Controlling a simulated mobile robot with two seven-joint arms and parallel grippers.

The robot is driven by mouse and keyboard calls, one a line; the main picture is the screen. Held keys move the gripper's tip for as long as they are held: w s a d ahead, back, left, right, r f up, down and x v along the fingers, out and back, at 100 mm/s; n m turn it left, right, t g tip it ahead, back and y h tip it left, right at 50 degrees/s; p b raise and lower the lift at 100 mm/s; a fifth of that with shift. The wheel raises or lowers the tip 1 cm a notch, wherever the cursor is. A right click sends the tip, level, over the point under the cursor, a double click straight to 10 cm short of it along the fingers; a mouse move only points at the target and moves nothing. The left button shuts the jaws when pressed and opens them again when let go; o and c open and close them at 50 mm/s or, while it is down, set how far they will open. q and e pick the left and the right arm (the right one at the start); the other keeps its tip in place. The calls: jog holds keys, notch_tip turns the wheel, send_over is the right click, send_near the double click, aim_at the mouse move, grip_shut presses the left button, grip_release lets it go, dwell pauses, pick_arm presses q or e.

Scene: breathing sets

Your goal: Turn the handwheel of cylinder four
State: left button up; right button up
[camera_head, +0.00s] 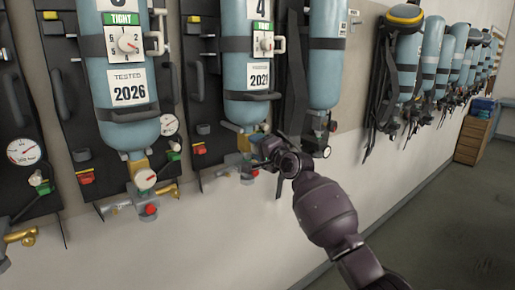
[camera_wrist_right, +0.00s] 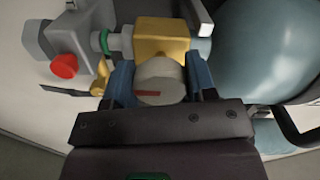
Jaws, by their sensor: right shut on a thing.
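In the right wrist view, the blue fingers (camera_wrist_right: 160,84) are shut on a round whitish handwheel (camera_wrist_right: 158,70) with a red mark, one finger on each side. A brass valve block (camera_wrist_right: 162,38) is just behind it. In the head view the gripper hides this handwheel. My left gripper is not in view.
Another cylinder (camera_head: 121,85), marked TIGHT and 2026, hangs to the left with its own handwheel (camera_head: 145,179). A third cylinder (camera_head: 327,55) hangs close on the right. A red knob (camera_wrist_right: 64,66) is near the held valve. Floor at the right (camera_head: 450,220) is clear.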

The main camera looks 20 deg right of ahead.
jog(key=o, duration=0.9)
jog(key=shift+s+d, duration=0.1)
jog(key=b+v, duration=0.1)
jog(key=v, duration=0.9)
jog(key=shift+s+d, duration=0.15)
jog(key=shift+s, duration=0.15)
